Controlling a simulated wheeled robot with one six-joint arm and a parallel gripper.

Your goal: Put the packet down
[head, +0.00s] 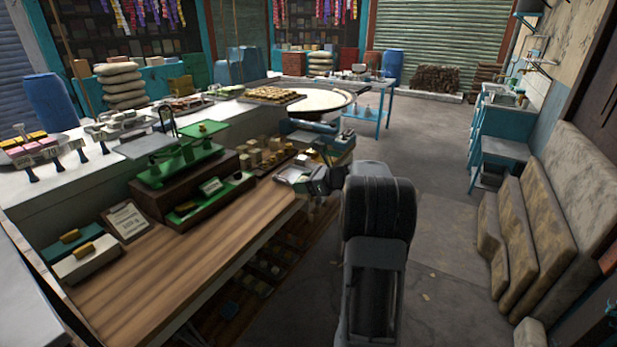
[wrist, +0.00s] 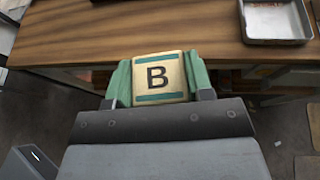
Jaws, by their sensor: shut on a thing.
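In the wrist view my gripper (wrist: 160,84) is shut on a packet (wrist: 158,76), a cream-gold block marked with a black B and green bands. Green finger pads press on its left and right sides. The packet shows in front of the near edge of the wooden counter (wrist: 120,30); its height over the counter is hard to tell. In the head view my arm reaches to the right end of the wooden counter (head: 180,270), near a small metal tray (head: 291,174). The packet is not clearly visible there.
The metal tray (wrist: 275,22) lies at the upper right in the wrist view. A green scale (head: 180,160), a clipboard (head: 125,220) and two boxes with gold packets (head: 88,260) stand on the counter. Its front middle is bare. Shelves with goods lie below the counter edge.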

